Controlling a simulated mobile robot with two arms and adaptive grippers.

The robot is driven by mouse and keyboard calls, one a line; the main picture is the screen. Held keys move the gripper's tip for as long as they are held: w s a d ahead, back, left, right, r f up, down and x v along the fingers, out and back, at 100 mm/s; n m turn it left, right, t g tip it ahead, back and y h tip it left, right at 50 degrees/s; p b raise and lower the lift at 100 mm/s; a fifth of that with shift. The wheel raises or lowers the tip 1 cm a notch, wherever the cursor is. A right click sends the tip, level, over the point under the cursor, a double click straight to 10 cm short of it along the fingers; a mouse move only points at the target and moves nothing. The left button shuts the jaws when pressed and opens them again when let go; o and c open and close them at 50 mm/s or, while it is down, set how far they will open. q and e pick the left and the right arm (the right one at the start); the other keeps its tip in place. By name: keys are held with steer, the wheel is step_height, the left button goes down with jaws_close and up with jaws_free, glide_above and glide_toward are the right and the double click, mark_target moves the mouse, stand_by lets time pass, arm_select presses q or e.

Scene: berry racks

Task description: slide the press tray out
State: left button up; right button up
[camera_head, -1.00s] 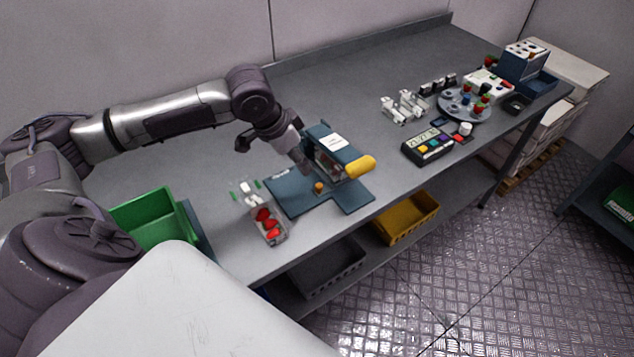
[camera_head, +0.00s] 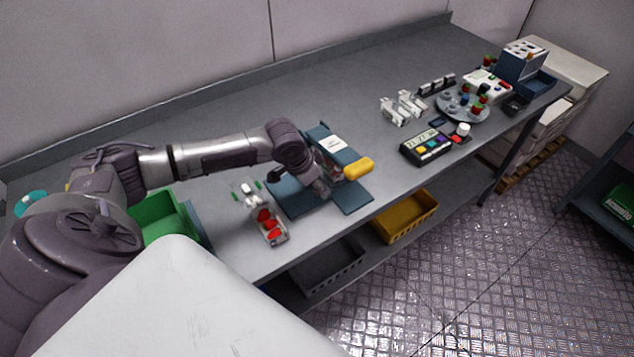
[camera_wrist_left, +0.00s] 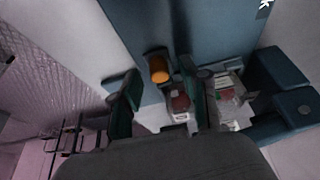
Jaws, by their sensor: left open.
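The blue press (camera_head: 338,150) with its white label and yellow handle (camera_head: 358,169) stands on a blue base plate (camera_head: 353,198) near the table's front edge. My left gripper (camera_head: 322,190) is low over the plate, in front of the press, and hides the orange knob there in the head view. In the left wrist view the orange knob (camera_wrist_left: 159,70) shows between the fingertips of my open left gripper (camera_wrist_left: 157,82); I cannot tell whether they touch it. A reddish item (camera_wrist_left: 179,102) shows beyond, partly behind a finger. The tray's outline is not clear. My right gripper is not in view.
A clear punnet with red berries (camera_head: 268,225) lies left of the base plate. A green bin (camera_head: 165,215) is farther left. A keypad device (camera_head: 427,147) and white holders (camera_head: 403,107) stand to the right. A yellow basket (camera_head: 405,218) sits on the shelf below.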

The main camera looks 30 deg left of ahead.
arm_select(q)
jaws_close()
stand_by(0.5)
